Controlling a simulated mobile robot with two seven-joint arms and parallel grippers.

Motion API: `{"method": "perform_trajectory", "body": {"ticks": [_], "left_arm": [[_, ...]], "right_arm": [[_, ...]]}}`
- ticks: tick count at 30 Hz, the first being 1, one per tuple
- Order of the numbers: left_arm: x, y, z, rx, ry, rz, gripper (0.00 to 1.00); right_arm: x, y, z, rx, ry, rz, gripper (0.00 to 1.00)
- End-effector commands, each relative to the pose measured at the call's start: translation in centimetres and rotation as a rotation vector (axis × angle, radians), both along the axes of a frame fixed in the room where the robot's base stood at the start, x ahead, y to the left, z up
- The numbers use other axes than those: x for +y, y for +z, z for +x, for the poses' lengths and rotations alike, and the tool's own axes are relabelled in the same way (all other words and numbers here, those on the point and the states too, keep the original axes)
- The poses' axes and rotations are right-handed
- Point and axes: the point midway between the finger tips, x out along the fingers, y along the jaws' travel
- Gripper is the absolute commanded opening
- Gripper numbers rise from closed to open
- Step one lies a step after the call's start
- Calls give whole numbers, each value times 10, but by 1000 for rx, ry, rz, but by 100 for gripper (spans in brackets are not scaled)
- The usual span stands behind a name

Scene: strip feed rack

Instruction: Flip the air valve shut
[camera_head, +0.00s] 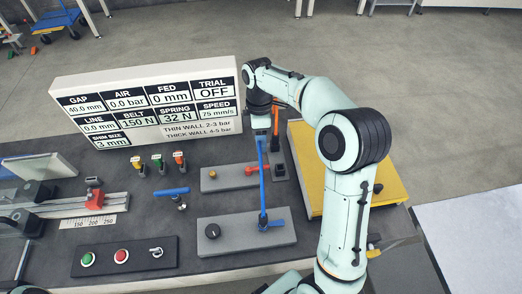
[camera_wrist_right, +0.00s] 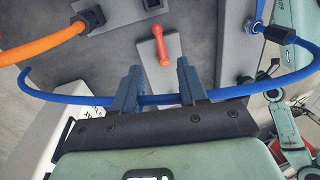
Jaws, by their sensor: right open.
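A lever valve with a red-orange handle (camera_head: 258,170) sits on the rear grey plate (camera_head: 225,181). The red handle (camera_wrist_right: 162,46) also shows in the wrist view, just beyond my fingertips. My left gripper is out of view.
An orange hose (camera_wrist_right: 45,45) lies left in the wrist view. A button panel (camera_head: 105,257), small coloured valves (camera_head: 157,162) and a blue T-shaped handle (camera_head: 172,191) lie left. A yellow panel (camera_head: 390,186) is right.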

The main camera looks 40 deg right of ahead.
Motion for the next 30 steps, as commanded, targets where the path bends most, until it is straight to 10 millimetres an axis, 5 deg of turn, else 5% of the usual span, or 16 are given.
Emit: {"method": "perform_trajectory", "body": {"ticks": [7, 30], "left_arm": [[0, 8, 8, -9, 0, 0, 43], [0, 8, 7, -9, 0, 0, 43]], "right_arm": [[-3, 29, 5, -1, 0, 0, 42], [-3, 31, 5, 1, -1, 0, 42]]}}
